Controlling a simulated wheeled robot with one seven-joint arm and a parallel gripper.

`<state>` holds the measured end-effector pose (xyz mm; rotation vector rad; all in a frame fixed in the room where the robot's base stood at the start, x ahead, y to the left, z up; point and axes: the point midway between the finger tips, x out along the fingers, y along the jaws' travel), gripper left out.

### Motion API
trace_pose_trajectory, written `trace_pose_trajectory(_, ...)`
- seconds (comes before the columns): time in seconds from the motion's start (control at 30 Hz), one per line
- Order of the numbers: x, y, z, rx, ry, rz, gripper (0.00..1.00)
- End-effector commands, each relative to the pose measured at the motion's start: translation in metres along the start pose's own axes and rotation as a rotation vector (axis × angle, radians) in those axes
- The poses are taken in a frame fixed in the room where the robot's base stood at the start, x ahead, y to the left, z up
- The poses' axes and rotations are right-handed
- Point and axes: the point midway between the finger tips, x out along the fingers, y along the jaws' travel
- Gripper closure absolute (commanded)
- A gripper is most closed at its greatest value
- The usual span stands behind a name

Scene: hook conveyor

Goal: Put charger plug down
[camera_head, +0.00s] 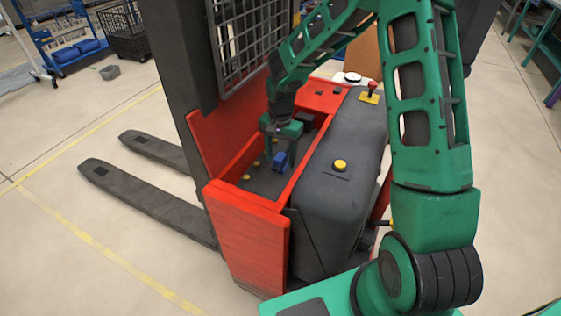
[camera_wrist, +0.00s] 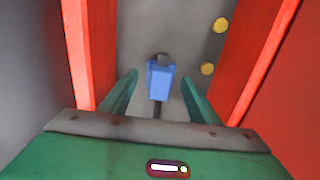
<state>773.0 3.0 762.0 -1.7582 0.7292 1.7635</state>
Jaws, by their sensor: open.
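The charger plug is a small blue block (camera_wrist: 160,80) with a dark end and a dark lead. In the wrist view it lies on the grey floor of a red-walled recess, between and just beyond my fingertips. My gripper (camera_wrist: 158,88) is open, with a gap on each side of the plug. In the head view the blue plug (camera_head: 281,160) shows low in the recess of the red forklift (camera_head: 246,232), just below my green gripper (camera_head: 279,150). I cannot tell exactly how the plug touches the recess floor.
Yellow round knobs (camera_wrist: 220,25) sit on the recess floor to the right of the plug. Red walls (camera_wrist: 262,55) stand close on both sides. A grey cover with a yellow button (camera_head: 340,165) is beside the recess. The forklift's dark forks (camera_head: 135,195) reach out left.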

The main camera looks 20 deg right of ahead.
Motion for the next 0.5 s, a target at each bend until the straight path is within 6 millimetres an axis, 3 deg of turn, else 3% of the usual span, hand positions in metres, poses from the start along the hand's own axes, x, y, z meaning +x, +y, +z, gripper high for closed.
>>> trace_pose_trajectory(0.3,-0.067,-0.001,-0.001,0.001,0.004,-0.004,0.44)
trace_pose_trajectory(0.5,-0.095,0.000,-0.001,0.002,0.003,-0.002,0.44)
